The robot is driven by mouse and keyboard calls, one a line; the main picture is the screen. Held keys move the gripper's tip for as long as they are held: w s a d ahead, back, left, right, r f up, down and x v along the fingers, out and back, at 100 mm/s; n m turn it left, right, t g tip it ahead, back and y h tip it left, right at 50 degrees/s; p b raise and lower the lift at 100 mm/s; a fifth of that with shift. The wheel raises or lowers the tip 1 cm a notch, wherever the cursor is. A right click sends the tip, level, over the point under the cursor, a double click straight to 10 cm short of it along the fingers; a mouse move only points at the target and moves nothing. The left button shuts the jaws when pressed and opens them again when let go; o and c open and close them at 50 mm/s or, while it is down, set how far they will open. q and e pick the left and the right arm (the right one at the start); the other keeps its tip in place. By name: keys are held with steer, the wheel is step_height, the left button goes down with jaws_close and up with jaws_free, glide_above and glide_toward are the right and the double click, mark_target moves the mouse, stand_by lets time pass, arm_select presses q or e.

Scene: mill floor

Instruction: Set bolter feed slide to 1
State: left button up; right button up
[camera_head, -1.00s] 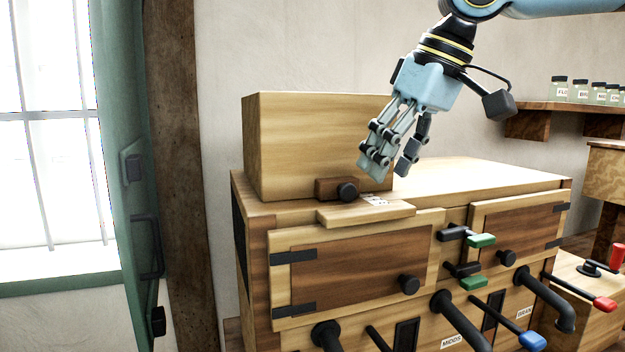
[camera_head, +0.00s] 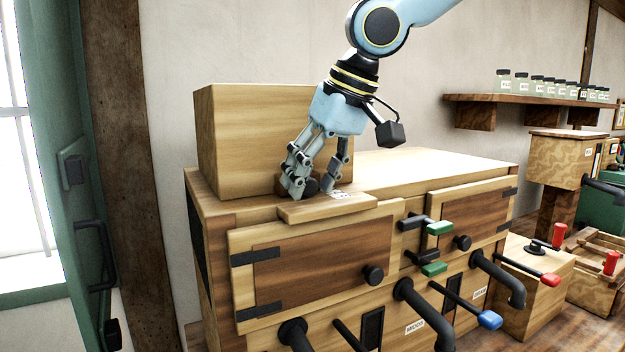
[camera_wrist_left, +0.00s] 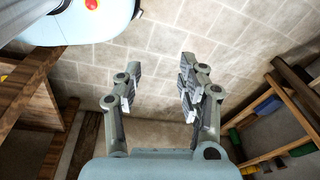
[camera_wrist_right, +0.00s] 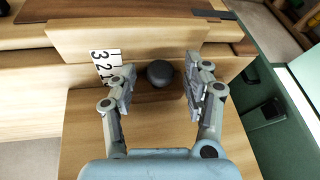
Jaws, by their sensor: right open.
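The bolter feed slide's dark round knob (camera_wrist_right: 160,72) sits between the open fingers of my right gripper (camera_wrist_right: 165,88) in the right wrist view. The number label (camera_wrist_right: 105,66) with its digits lies beside the knob. In the head view my right gripper (camera_head: 316,188) is down at the front of the wooden feed box (camera_head: 240,140), with its fingers around the knob (camera_head: 311,186); whether they touch it I cannot tell. The slide's block is mostly hidden by the fingers there. My left gripper (camera_wrist_left: 158,100) is open and empty over a tiled floor in the left wrist view.
Below the feed box, the wooden cabinet has two doors (camera_head: 320,255), green-tipped levers (camera_head: 439,228), a blue-tipped lever (camera_head: 490,320) and dark pipes. A shelf of jars (camera_head: 530,98) hangs at right. A green shutter (camera_head: 70,190) stands at left.

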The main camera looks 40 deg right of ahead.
steer(key=shift+f, duration=0.15)
steer(key=shift+c, duration=0.2)
steer(key=c, duration=0.7)
jaws_close()
arm_select(q)
steer(key=shift+s+a+f, duration=0.1)
steer(key=shift+s+a, duration=0.05)
steer(key=shift+s, duration=0.7)
steer(key=shift+w, duration=0.1)
